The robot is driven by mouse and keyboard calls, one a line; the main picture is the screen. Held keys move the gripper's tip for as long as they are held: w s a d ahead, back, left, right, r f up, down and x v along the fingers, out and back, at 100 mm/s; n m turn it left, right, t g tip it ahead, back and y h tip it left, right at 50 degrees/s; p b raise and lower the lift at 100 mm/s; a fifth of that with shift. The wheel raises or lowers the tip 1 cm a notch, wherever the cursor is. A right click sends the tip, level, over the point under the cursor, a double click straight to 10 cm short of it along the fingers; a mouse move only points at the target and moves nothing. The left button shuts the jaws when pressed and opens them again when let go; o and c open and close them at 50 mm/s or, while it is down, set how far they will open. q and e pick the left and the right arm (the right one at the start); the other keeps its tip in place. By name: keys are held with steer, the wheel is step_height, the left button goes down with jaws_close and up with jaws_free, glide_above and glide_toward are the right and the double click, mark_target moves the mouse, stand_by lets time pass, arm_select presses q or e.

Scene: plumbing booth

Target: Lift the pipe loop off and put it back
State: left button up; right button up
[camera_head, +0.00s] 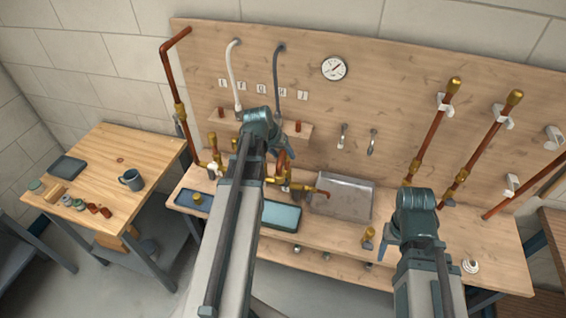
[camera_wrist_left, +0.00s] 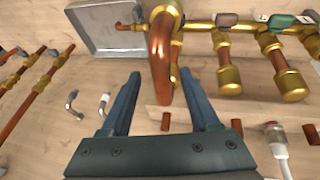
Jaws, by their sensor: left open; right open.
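The pipe loop (camera_wrist_left: 161,48) is a bent copper pipe with a brass fitting at one end. In the left wrist view it stands up from the brass manifold, between and beyond my fingertips. In the head view only a short copper part of the loop (camera_head: 282,160) shows beside my left wrist. My left gripper (camera_wrist_left: 163,85) is open, with one finger to each side of the loop; I cannot tell whether either touches it. In the head view my left gripper (camera_head: 276,150) is partly hidden by its own wrist. My right gripper (camera_head: 388,236) is open and mostly hidden, low over the bench front.
A brass manifold with valves (camera_wrist_left: 228,75) lies close to the loop. A metal tray (camera_head: 343,199) and a teal tray (camera_head: 282,216) sit on the bench. Copper pipes (camera_head: 432,130) are clipped to the backboard. A side table (camera_head: 100,165) holds a mug (camera_head: 132,180).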

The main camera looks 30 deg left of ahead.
arm_select(q)
steer(key=b+x, duration=0.1)
steer(key=x, duration=0.1)
steer(key=b+x, duration=0.2)
steer(key=shift+s+a+f, duration=0.1)
steer(key=shift+a+f, duration=0.05)
steer(key=shift+c, duration=0.5)
jaws_close()
